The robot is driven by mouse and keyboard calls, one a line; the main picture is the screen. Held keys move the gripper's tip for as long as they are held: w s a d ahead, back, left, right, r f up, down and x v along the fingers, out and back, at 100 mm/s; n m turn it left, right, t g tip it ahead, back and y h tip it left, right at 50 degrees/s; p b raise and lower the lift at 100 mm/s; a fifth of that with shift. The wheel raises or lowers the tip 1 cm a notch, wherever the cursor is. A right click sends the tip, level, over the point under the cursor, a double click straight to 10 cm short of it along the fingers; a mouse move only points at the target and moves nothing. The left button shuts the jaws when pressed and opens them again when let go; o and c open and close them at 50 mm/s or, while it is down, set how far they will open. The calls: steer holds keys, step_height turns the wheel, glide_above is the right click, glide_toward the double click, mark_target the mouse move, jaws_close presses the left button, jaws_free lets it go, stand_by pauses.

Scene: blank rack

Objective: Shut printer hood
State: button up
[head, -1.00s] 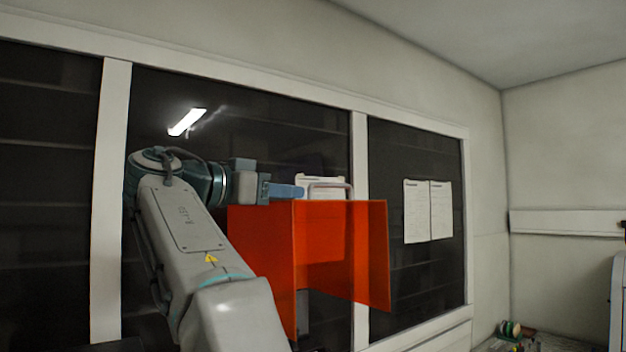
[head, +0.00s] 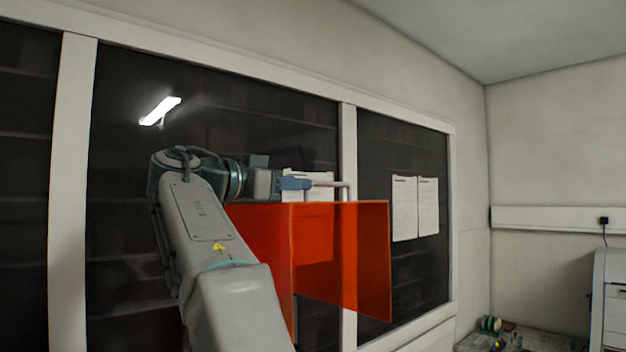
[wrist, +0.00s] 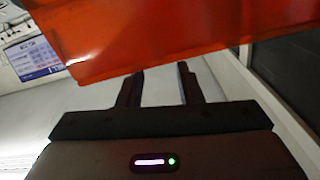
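The printer hood is a see-through orange-red, box-like cover (head: 345,250), raised in the middle of the head view. A pale bar handle (head: 346,188) shows at its top edge. My gripper (head: 303,184) is at that top edge, beside the handle, in the head view. In the wrist view the two dark fingers of my gripper (wrist: 160,86) stand apart with nothing visible between them. The hood (wrist: 190,35) fills the top of the wrist view, its edge crossing near the fingertips. Whether the fingers touch the hood or handle I cannot tell. The printer body is mostly hidden.
Behind the hood is a dark glazed wall with pale frames (head: 347,130) and two paper sheets (head: 416,208). A white cabinet-like machine (head: 612,295) stands at the far right. Small items, including a green roll (head: 490,324), lie on a low surface at lower right.

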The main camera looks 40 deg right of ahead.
mark_target(314, 183)
steer(key=d+p, duration=0.1)
steer(key=d, duration=0.4)
steer(key=shift+w+d, duration=0.15)
steer(key=shift+d, duration=0.2)
jaws_close()
